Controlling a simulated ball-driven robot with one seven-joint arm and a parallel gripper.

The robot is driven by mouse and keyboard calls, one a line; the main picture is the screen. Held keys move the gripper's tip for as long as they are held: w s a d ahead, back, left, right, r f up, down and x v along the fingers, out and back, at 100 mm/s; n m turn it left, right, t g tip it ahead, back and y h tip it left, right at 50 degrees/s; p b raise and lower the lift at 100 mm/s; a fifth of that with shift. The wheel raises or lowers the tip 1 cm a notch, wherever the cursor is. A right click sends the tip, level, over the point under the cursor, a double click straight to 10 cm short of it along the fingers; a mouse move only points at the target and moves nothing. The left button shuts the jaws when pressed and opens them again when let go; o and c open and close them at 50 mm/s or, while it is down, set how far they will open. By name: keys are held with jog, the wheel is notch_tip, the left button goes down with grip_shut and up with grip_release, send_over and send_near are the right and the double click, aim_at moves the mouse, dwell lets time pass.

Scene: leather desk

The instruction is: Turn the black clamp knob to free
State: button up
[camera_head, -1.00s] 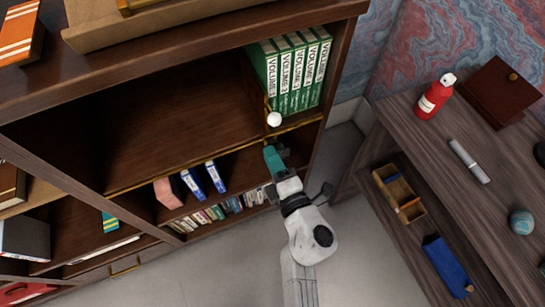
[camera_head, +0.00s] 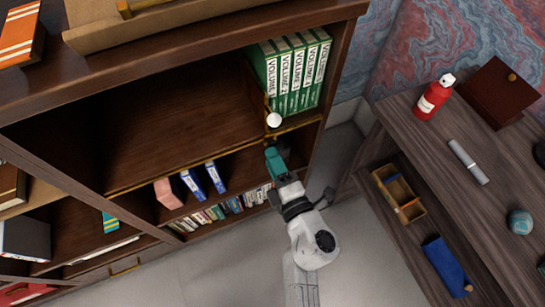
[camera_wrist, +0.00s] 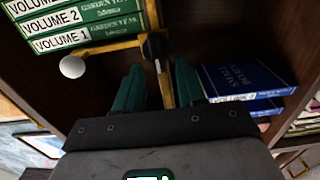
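A dark clamp piece (camera_wrist: 154,46), which appears to be the black clamp knob, sits where a brass rod meets an upright brass strip in the wrist view. Its exact shape and setting are hard to make out. The brass rod (camera_wrist: 112,47) runs left to a white ball (camera_wrist: 72,67), which also shows in the head view (camera_head: 274,120). My gripper (camera_wrist: 160,80) has two teal fingers apart, with the brass strip visible between them. The fingertips are just below the dark piece in the picture; contact cannot be told. In the head view my gripper (camera_head: 272,150) is below the ball.
Green volumes (camera_head: 296,72) stand on the shelf above the rod. Blue books (camera_wrist: 245,82) lie close to the right finger in the wrist view. The wide shelf compartment (camera_head: 180,120) to the left is empty. A side desk (camera_head: 470,200) stands at the right.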

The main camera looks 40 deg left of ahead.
jog(key=p+v, duration=0.1)
jog(key=v, duration=0.9)
jog(key=shift+p, duration=0.3)
jog(key=shift+a, duration=0.15)
